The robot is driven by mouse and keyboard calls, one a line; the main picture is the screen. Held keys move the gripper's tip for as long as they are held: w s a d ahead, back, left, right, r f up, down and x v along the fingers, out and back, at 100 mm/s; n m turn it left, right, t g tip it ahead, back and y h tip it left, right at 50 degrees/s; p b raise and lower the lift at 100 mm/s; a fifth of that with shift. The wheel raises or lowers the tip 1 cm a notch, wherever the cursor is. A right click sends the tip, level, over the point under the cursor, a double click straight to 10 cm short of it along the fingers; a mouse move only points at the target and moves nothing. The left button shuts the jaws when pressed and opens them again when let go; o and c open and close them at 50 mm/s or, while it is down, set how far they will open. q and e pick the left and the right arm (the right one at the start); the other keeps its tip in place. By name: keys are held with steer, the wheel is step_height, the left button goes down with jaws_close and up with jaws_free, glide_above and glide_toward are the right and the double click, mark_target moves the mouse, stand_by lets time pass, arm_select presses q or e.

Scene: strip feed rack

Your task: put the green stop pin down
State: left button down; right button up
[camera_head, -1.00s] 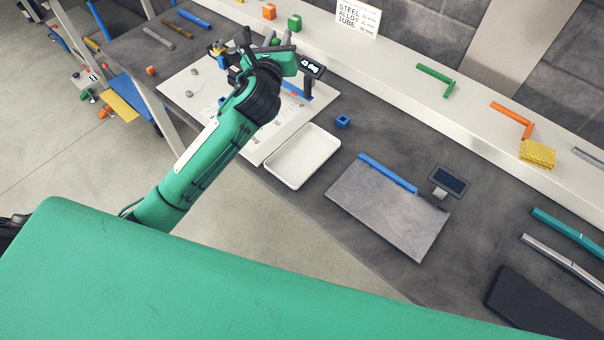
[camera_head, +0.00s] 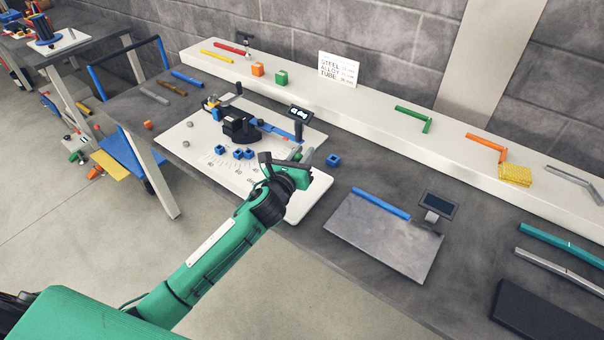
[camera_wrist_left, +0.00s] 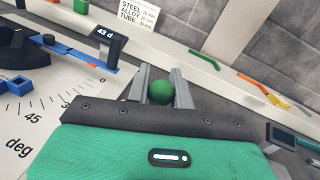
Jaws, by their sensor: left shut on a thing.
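My left gripper (camera_head: 288,161) is shut on the green stop pin. In the left wrist view the pin's round green head (camera_wrist_left: 162,92) shows between the two grey fingers; the rest of it is hidden. In the head view I cannot make the pin out clearly. The gripper is over the near right end of the white angle board, by the white tray (camera_head: 318,190), which my arm partly covers. I cannot tell how high it is above them. My right gripper is not in view.
The white board (camera_head: 190,162) carries a dark clamp device (camera_head: 238,126), small blue blocks (camera_head: 238,152) and a display (camera_head: 299,115). A loose blue block (camera_head: 333,160) lies right of the gripper. A grey slab (camera_head: 380,238) lies farther right. Bare bench lies between.

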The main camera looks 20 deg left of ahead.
arm_select(q)
step_height(320, 180, down, 6)
steer(key=shift+f+b, duration=0.2)
steer(key=shift+b, duration=0.1)
steer(key=shift+f, duration=0.2)
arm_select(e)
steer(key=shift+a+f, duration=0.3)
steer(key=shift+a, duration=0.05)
arm_select(q)
steer(key=shift+f, duration=0.15)
steer(key=c, duration=1.2)
jaws_free()
steer(key=shift+c, duration=0.2)
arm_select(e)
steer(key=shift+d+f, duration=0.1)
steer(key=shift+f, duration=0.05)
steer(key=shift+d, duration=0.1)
